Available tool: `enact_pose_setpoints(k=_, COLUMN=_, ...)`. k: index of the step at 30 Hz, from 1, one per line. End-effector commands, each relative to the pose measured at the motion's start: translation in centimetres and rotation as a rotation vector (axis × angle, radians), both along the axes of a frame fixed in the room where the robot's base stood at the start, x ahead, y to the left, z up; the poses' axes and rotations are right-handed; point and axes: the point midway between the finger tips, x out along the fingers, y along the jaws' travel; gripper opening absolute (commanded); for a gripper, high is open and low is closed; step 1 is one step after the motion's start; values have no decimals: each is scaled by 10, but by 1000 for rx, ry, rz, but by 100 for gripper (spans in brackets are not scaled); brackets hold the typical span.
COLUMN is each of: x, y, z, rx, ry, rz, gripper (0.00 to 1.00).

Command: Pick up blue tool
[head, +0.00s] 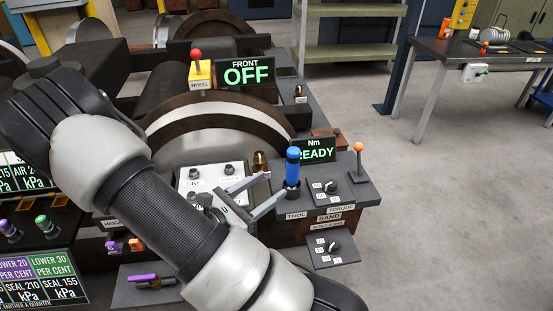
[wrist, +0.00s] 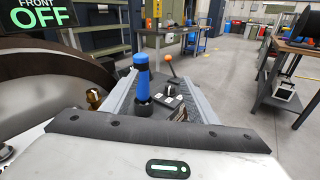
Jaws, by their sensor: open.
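The blue tool (head: 293,168) stands upright on the dark panel labelled TOOL, in front of the green READY display. In the wrist view the blue tool (wrist: 142,80) is upright, left of centre, between the two grey fingers. My gripper (head: 262,192) is open in the head view, with its fingers reaching toward the tool, one on the far side and one on the near side. The wrist view shows no finger clearly pressing on the tool. My arm hides part of the console at the left.
An orange-topped lever (head: 358,150) and a black knob (head: 331,187) sit right of the tool. A brass fitting (head: 260,161) stands just left of it. The READY display (head: 314,150) is behind. Open floor (head: 440,200) lies right, before a dark table (head: 480,52).

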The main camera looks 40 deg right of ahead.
Motion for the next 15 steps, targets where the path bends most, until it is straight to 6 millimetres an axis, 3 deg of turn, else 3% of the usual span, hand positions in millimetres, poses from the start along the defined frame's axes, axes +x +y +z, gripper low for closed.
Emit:
enact_pose_setpoints(k=8, x=23, y=-4, z=-19, rx=-103, ry=114, rz=152, gripper=54)
enact_pose_setpoints(k=15, x=35, y=-50, z=-20, rx=-102, ry=115, rz=148, gripper=54)
